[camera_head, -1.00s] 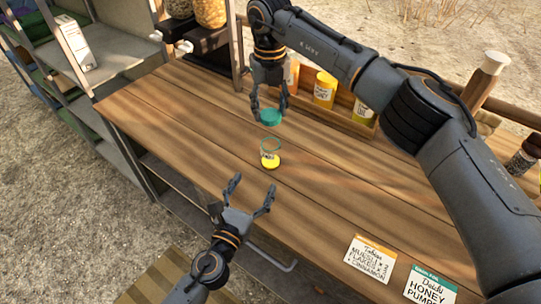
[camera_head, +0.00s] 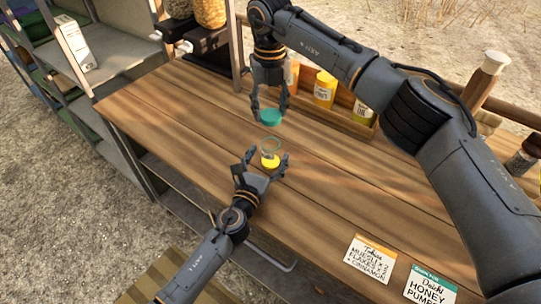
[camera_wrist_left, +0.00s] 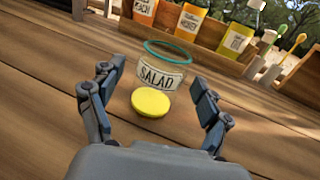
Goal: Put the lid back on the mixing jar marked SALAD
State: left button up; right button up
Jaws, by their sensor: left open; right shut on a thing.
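The clear mixing jar (camera_head: 271,147) stands on the wooden counter.
A wooden rack with labelled bottles, one of them yellow (camera_head: 324,90), stands at the back. Two order cards (camera_head: 370,259) lie at the front right. Dark dispensers (camera_head: 205,45) stand at the back left.

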pick_arm(q)
jog(key=shift+w+d, duration=0.25)
jog(key=shift+w, duration=0.4)
jog(key=shift+c, duration=0.5)
grip_shut()
pick_arm(e)
jog(key=shift+f, duration=2.5)
jog(key=shift+f, duration=0.9)
jog(key=shift+f, duration=0.55)
